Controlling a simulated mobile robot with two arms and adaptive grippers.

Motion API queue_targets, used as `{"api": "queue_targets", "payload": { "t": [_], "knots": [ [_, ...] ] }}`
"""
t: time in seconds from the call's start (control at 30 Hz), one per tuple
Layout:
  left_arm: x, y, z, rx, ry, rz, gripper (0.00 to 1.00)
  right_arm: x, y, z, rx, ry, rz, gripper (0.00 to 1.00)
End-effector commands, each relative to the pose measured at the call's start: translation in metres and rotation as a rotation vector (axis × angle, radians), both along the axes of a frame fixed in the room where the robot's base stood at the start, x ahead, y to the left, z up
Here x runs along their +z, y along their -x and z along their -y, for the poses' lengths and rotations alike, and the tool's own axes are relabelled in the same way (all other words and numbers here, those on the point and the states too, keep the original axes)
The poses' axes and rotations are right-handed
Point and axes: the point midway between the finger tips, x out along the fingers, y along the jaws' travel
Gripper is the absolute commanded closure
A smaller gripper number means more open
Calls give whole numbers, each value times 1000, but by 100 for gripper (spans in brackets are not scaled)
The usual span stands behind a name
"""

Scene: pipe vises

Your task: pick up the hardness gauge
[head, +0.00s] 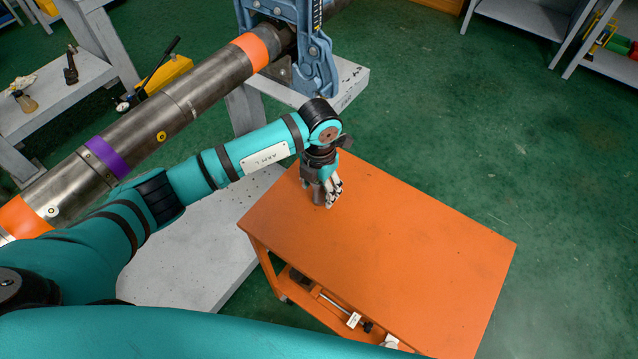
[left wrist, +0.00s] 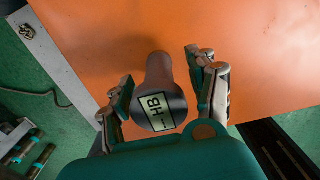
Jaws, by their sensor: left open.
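The hardness gauge (left wrist: 160,85) is a dark grey cylinder with a wider head and a small display reading "HB". In the left wrist view it stands on the orange cart top (head: 390,250), seen from above. My left gripper (head: 329,196) points down at the cart's far left corner. In the left wrist view my left gripper (left wrist: 160,68) is open, with one finger on each side of the gauge and visible gaps between. In the head view the gauge is mostly hidden by the gripper. My right gripper is not in view.
A long steel pipe (head: 185,105) with orange and purple bands runs behind my left arm into a blue vise (head: 315,65). The rest of the cart top is bare. Several items lie on the cart's lower shelf (head: 330,300). Grey shelves stand at the back.

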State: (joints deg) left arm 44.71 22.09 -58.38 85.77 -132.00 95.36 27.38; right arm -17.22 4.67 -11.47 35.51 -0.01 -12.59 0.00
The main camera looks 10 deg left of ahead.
Motion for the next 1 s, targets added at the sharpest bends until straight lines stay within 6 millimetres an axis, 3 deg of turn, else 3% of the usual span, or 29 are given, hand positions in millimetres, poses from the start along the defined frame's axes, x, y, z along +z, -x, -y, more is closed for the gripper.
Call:
{"api": "queue_targets", "payload": {
  "t": [0.13,0.37,0.8,1.0],
  "knots": [
    [-12,-1,0,0,-1,1,41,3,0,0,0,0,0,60],
    [-14,-1,0,0,0,2,41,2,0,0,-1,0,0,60],
    [-14,-1,0,0,0,2,99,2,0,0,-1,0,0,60],
    [-13,-1,0,0,0,3,100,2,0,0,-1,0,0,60]
  ]
}}
